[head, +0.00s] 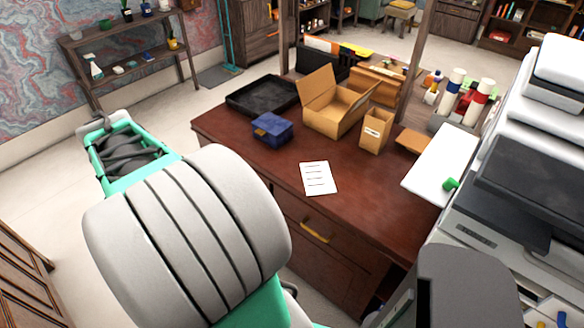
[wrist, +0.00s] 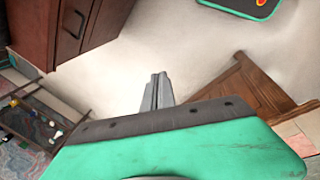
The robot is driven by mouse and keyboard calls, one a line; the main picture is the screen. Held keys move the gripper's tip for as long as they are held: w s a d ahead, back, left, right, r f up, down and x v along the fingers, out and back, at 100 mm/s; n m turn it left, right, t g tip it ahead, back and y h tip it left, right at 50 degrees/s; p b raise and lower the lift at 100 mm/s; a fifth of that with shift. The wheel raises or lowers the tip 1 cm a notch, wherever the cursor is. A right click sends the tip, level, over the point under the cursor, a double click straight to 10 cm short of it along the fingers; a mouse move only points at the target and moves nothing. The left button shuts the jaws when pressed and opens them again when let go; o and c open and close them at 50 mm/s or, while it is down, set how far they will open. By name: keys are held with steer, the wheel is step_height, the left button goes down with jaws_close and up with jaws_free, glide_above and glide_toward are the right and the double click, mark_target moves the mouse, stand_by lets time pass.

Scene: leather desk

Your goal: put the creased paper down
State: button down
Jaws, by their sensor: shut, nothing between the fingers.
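A white sheet of paper (head: 318,178) with several dark lines lies flat on the dark red-brown desk (head: 350,200), near its front edge. I cannot make out creases at this size. My gripper (wrist: 158,78) shows in the wrist view with its two grey fingers together and nothing between them. It hangs over bare floor, away from the desk and the paper. In the head view my arm fills the lower left and the fingers are hidden. The paper is not in the wrist view.
On the desk stand a blue box (head: 272,130), a black tray (head: 262,96), an open cardboard box (head: 338,106) and a paper bag (head: 376,131). A large printer (head: 520,190) stands at the right. The desk front around the paper is clear.

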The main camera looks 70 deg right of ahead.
steer(key=s+d+f+n+g, duration=0.1)
steer(key=s+d+f+n, duration=0.15)
steer(key=d, duration=0.85)
steer(key=n+g+p, duration=0.1)
steer(key=n+g, duration=0.1)
steer(key=n, duration=0.3)
glide_toward(299, 175)
steer(key=w+a+r, duration=0.2)
steer(key=a+r, duration=0.1)
steer(key=a, duration=0.2)
steer(key=x, duration=0.4)
steer(key=p+x, duration=0.1)
steer(key=x, duration=0.4)
steer(key=shift+s+d, duration=0.1)
steer(key=shift+d, duration=0.15)
steer(key=d, duration=0.1)
steer(key=s+d+p, duration=0.1)
steer(key=d, duration=0.1)
steer(key=shift+s+d+f, duration=0.15)
steer(key=shift+s+f, duration=0.1)
steer(key=shift+s+d, duration=0.1)
steer(key=shift+d, duration=0.15)
